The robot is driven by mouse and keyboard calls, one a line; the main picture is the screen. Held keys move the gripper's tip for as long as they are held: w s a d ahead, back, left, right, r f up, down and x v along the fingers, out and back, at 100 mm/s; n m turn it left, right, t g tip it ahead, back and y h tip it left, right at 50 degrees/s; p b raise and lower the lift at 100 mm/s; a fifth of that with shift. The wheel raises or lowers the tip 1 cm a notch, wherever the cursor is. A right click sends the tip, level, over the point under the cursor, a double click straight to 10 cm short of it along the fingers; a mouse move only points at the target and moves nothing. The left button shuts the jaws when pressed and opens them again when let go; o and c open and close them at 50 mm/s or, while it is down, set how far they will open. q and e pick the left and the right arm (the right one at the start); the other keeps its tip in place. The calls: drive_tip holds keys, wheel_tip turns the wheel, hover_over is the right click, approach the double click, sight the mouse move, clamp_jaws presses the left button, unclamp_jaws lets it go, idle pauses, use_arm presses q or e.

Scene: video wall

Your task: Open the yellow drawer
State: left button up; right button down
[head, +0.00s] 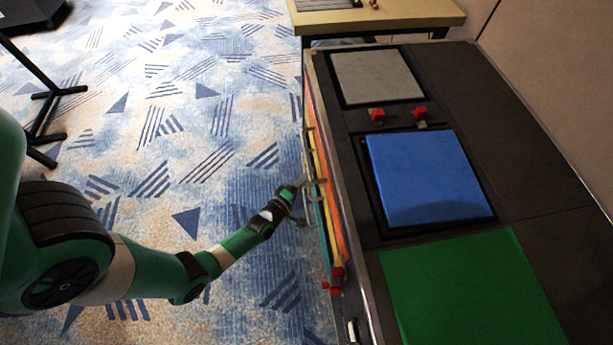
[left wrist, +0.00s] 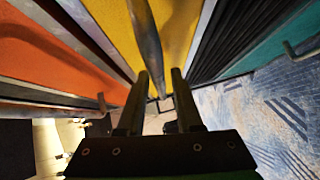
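The yellow drawer (left wrist: 182,28) shows its front in the left wrist view, with a grey bar handle (left wrist: 144,35) running along it. My left gripper (left wrist: 160,72) is at this handle, its two fingers apart with the handle's end between them. I cannot tell whether either finger touches the bar. In the head view my left gripper (head: 300,195) is at the drawer side of the cabinet (head: 540,130), where the drawer fronts show nearly edge-on. The drawer looks closed, though the steep angle makes this hard to judge. My right gripper is not in view.
An orange drawer front (left wrist: 30,55) and a teal one (left wrist: 278,80), with its own handle, flank the yellow one. Blue (head: 425,178), green (head: 470,290) and grey (head: 377,76) panels lie on the cabinet top. Patterned carpet (head: 190,130) leaves free floor to the left.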

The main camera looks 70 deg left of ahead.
use_arm(q)
clamp_jaws()
idle(1.2)
